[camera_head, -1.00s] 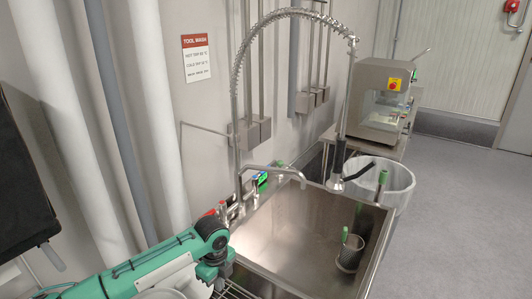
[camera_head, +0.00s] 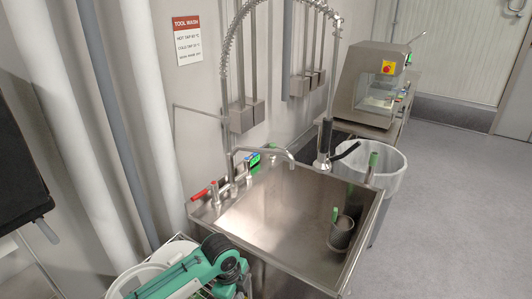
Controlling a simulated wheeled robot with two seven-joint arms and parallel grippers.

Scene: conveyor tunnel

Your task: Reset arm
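My green and black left arm (camera_head: 190,272) comes in at the bottom left, in front of the sink. Its bent black joint is near the sink's front left corner. I cannot make out the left gripper's fingers past that joint. My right arm and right gripper are out of view. I see nothing held.
A steel sink (camera_head: 270,262) with a red-handled tap (camera_head: 203,192) and a tall spray hose (camera_head: 228,58) stands along the wall. A steel cup (camera_head: 341,233) is in its right part. A lined bin (camera_head: 392,182) and a steel machine (camera_head: 365,80) stand beyond. The right floor is clear.

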